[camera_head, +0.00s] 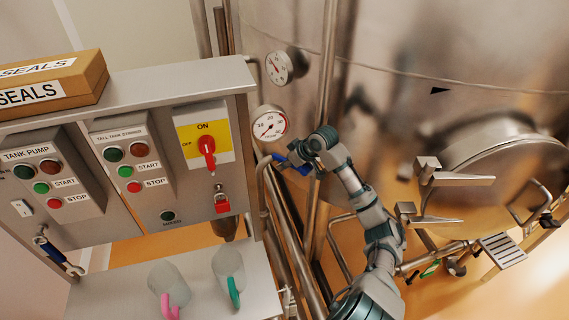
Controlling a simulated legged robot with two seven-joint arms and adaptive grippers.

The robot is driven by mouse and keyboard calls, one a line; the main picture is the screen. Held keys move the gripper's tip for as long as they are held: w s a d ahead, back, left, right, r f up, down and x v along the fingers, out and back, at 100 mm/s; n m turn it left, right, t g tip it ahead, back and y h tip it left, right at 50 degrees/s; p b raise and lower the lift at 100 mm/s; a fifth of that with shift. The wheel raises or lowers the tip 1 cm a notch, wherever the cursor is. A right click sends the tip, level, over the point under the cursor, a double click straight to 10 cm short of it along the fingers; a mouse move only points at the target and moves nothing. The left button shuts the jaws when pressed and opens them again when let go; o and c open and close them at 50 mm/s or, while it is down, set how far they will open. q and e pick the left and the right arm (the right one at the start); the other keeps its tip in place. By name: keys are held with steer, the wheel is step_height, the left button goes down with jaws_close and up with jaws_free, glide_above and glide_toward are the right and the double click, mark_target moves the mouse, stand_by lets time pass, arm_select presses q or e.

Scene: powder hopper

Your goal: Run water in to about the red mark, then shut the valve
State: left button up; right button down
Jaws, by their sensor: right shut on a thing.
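My right gripper (294,161) is at a thin steel pipe (263,184) beside the control cabinet, just below the lower dial gauge. It is shut on a blue handle (304,171), which looks like a valve lever; parts of the handle show on both sides of the fingers. Whether the valve is open or shut cannot be told. The large steel tank (430,60) stands behind and to the right. No water level and no red mark can be made out. My left gripper is not in view.
Two jugs, pink-handled (168,282) and green-handled (228,265), stand on a shelf below. Gauges (270,123), upright pipes and a round tank hatch (505,165) surround my arm.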

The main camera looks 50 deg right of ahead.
mark_target(304, 166)
steer(key=shift+s+a+f, duration=0.15)
steer(key=shift+f, duration=0.45)
steer(key=c, duration=1.2)
jaws_free()
steer(key=shift+o, duration=0.9)
steer(key=shift+w+d+r, duration=0.1)
steer(key=shift+w+d, duration=0.1)
steer(key=shift+d, duration=0.1)
steer(key=v, duration=1.1)
steer(key=shift+s+d+r, duration=0.15)
steer(key=shift+d+r, duration=0.1)
steer(key=shift+r, duration=0.1)
